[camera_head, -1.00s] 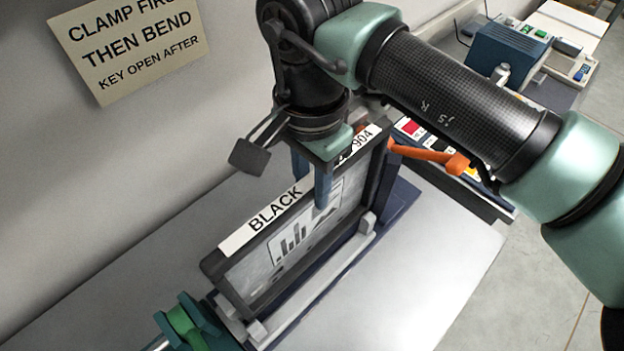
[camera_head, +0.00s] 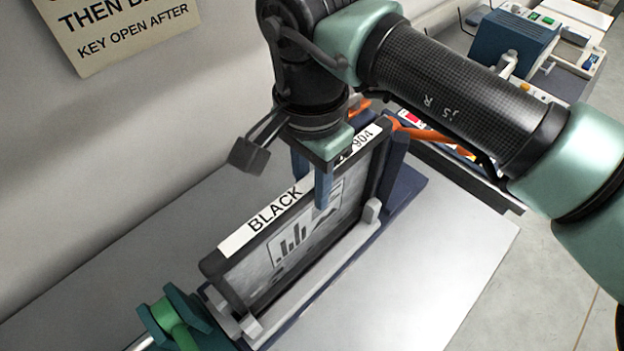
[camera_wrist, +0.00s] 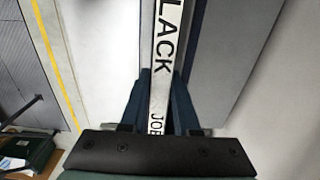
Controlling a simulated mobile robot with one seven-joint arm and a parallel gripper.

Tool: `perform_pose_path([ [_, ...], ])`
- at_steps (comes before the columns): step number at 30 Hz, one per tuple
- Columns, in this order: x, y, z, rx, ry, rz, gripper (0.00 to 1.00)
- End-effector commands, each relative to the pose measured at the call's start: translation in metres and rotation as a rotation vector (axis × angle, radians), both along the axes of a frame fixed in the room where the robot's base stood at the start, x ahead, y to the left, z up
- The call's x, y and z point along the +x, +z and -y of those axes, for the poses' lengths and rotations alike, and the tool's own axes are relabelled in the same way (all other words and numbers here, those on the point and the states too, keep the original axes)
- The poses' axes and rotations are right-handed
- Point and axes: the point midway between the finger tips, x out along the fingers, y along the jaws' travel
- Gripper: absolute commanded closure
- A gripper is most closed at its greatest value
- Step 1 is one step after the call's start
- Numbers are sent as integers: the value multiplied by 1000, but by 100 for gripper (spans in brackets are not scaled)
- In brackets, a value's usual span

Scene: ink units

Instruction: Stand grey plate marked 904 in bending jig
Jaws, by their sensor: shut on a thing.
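The grey plate (camera_head: 308,235) has a dark frame and a white top strip reading BLACK and 904, with the middle covered by my gripper. It stands upright, along the bending jig (camera_head: 318,290), between its end posts. Its lower edge is behind the jig's pale front rail, so I cannot tell if it rests on the bottom. My gripper (camera_head: 312,182) is shut on the plate's top edge, one blue finger on each side. In the wrist view the label strip (camera_wrist: 162,60) runs between the fingers (camera_wrist: 158,105).
An orange lever (camera_head: 425,133) is at the jig's far end, and a green clamp part (camera_head: 178,318) at its near end. A wall sign (camera_head: 125,28) hangs behind. Bare grey table (camera_head: 440,250) lies to the right. A blue box (camera_head: 515,45) stands further back.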

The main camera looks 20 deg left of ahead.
Motion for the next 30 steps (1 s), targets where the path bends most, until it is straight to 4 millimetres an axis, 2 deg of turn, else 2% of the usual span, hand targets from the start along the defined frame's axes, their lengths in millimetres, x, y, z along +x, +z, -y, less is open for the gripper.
perform_pose_path([
  [29, 0, -7, 0, 0, 0, 1, 100],
  [30, 0, -7, 0, 0, 0, 0, 63],
])
